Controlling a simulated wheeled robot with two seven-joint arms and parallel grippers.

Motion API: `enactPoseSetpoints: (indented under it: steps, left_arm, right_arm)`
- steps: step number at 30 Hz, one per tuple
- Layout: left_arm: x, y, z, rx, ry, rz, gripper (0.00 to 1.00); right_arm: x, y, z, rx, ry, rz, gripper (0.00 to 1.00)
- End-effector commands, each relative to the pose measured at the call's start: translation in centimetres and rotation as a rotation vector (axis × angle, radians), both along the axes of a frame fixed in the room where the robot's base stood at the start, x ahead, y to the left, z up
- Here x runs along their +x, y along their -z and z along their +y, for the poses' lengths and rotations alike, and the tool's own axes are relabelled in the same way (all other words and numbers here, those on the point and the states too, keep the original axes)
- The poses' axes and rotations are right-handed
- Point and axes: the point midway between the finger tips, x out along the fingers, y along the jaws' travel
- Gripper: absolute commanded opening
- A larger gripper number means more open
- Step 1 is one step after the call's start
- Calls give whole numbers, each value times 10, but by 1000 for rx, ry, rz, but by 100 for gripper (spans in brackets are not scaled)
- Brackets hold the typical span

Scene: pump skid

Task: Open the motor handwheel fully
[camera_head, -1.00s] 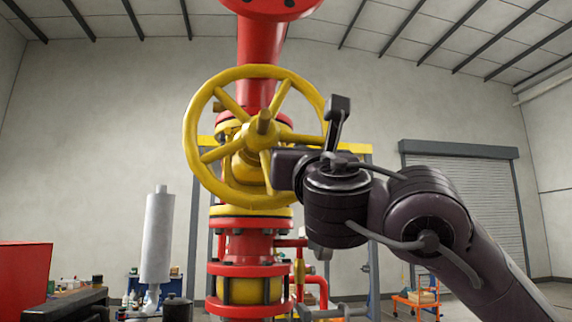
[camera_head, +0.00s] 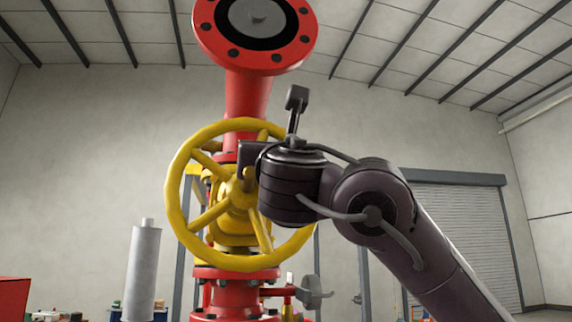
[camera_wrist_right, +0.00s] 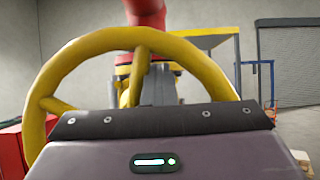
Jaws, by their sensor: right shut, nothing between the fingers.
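The yellow handwheel (camera_head: 178,190) faces me on the red and yellow valve body, with its hub (camera_head: 246,184) standing out in the middle. My right arm comes in from the right across the wheel's right side and hides part of its rim and spokes. My right gripper (camera_head: 250,152) is just above the hub, inside the rim's outline, partly hidden by my wrist. In the right wrist view the handwheel (camera_wrist_right: 45,85) arches across, and the shut, empty gripper (camera_wrist_right: 158,85) points at its inside beside a spoke. Contact cannot be told. My left gripper is out of view.
A red pipe with a large flange (camera_head: 257,30) rises above the wheel. A pale grey cylinder (camera_head: 141,270) stands at lower left. A grey roller door (camera_head: 465,235) is in the back wall. The space left of the wheel is open.

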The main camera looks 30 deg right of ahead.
Motion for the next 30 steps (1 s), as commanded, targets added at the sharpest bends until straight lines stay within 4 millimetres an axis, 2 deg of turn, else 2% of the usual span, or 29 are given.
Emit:
enactPoseSetpoints:
  steps: [7, 20, 30]
  left_arm:
    - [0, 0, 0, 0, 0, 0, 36]
    - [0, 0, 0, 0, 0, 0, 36]
    - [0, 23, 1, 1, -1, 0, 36]
  right_arm:
    - [3, -7, 17, -3, -5, -2, 0]
    - [5, -6, 20, -5, -4, 0, 0]
    - [-12, 9, 24, -5, -5, 0, 0]
